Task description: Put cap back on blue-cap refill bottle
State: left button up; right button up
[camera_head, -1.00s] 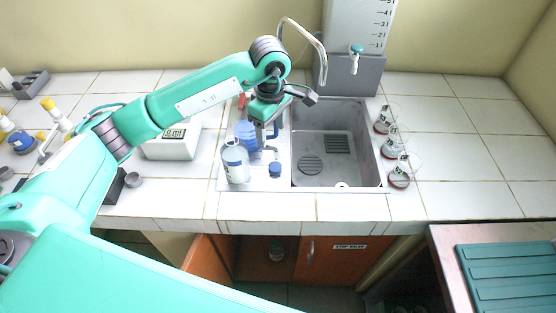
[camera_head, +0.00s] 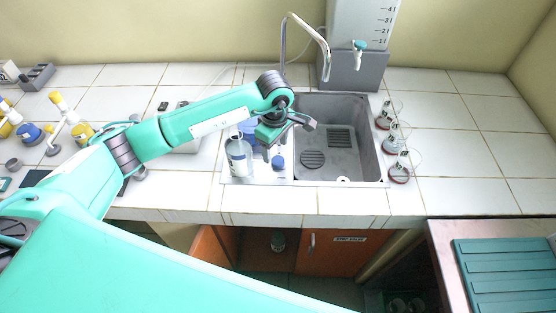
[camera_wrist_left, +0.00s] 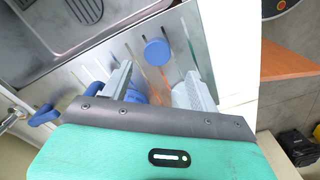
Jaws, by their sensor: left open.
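A small blue cap (camera_head: 278,162) stands on the metal drainboard beside the sink. It also shows in the left wrist view (camera_wrist_left: 157,52), just beyond and between my fingertips. A clear bottle (camera_head: 238,158) with a label stands upright to the left of the cap. A blue container (camera_head: 247,127) stands behind it, partly hidden by my arm. My left gripper (camera_head: 270,153) is over the drainboard, close to the cap. In the left wrist view, its two pale fingers (camera_wrist_left: 158,72) are apart, with nothing held. My right gripper is out of view.
The sink basin (camera_head: 337,140) with a curved faucet lies right of the drainboard. Several flasks (camera_head: 399,168) stand along its right edge. A water tank (camera_head: 360,45) stands behind. Yellow and blue labware (camera_head: 68,120) is at the left. The tiled counter at far right is clear.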

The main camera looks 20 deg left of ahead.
aim_at(277, 160)
pick_arm(q)
jog(key=shift+f, duration=0.15)
jog(key=f+p, duration=0.1)
jog(key=f, duration=0.1)
jog(key=f+p, duration=0.1)
jog(key=f, duration=0.1)
jog(key=shift+w+d+f, duration=0.15)
jog(key=shift+w, duration=0.05)
jog(key=shift+f, duration=0.35)
jog(key=c, duration=1.1)
